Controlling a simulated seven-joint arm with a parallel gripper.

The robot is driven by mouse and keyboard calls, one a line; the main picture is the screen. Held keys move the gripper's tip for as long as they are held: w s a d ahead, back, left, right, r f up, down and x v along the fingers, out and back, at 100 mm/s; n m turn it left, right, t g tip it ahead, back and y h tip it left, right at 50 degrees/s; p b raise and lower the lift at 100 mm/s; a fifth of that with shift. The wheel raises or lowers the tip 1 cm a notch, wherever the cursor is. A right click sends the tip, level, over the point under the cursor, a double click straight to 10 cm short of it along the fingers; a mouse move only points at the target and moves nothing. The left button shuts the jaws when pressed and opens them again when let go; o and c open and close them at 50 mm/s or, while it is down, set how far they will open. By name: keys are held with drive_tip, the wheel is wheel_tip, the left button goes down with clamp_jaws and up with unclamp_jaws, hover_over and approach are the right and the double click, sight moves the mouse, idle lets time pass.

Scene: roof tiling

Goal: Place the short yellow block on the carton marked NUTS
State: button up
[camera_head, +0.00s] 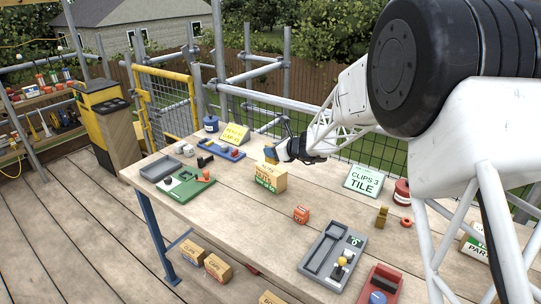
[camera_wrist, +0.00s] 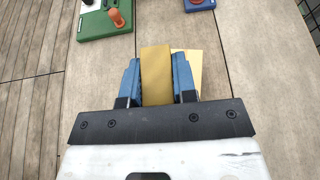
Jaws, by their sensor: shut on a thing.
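My gripper (camera_head: 273,152) is above the tan carton (camera_head: 269,181) with the green label, which stands upright on the workbench; its small lettering seems to read NUTS. In the wrist view the blue fingers of my gripper (camera_wrist: 157,80) are shut on a yellow block (camera_wrist: 156,68), one finger on each side. Part of the carton's lighter top (camera_wrist: 194,62) shows behind and to the right of the block. In the head view the block is mostly hidden by the fingers. I cannot tell whether it touches the carton.
A green tray (camera_head: 189,187) lies left of the carton, and an orange block (camera_head: 301,214) lies to its front right. A grey tray (camera_head: 318,258) and a red tray (camera_head: 384,288) lie nearer. A CLIPS TILE sign (camera_head: 363,181) stands right. Bare bench surrounds the carton.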

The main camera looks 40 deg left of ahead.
drive_tip(key=shift+w+a+f, duration=0.15)
drive_tip(key=shift+w+a, duration=0.95)
drive_tip(key=shift+f, duration=1.75)
drive_tip(key=shift+f, duration=0.1)
drive_tip(key=o, duration=0.9)
drive_tip(key=shift+d, duration=0.1)
drive_tip(key=v, duration=1.2)
